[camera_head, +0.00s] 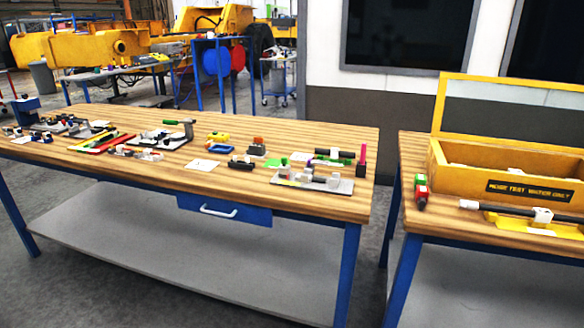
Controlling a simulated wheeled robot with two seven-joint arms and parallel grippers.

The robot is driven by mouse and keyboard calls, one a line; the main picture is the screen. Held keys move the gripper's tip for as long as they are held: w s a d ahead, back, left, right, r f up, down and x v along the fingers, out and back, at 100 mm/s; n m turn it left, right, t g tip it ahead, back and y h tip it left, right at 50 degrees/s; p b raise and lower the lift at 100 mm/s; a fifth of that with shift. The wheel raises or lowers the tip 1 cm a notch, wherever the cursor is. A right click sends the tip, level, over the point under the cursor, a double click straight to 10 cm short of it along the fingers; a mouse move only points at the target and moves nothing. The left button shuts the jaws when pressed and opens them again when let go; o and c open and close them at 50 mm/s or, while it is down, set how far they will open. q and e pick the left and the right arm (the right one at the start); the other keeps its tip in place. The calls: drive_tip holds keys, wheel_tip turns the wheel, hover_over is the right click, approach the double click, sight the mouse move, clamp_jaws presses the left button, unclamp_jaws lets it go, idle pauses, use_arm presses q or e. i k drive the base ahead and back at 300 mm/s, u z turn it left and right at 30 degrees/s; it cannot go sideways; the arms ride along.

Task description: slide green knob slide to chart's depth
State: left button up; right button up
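A long wooden workbench (250,142) carries several small fixtures, all small and far off. A green handle or knob (171,122) shows at the top of a grey fixture (170,138) left of the bench's middle. Another grey fixture plate (335,186) with light blocks on it lies near the right front edge, with small green spots close by. I cannot tell which of these is the green knob slide, or how far it is set. A white card (202,164) lies near the front edge; whether it is the chart cannot be read. Neither of my grippers is in view.
A second bench on the right holds a yellow bin (505,175), a dark rod with a white block (542,215) and a red-green item (421,191). A gap separates the benches. A blue drawer (225,210) hangs below the long bench. Yellow machinery (80,48) stands behind.

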sight(283, 170)
drive_tip(key=z, duration=0.6)
drive_tip(key=i, duration=0.75)
drive_tip(key=z, duration=0.25)
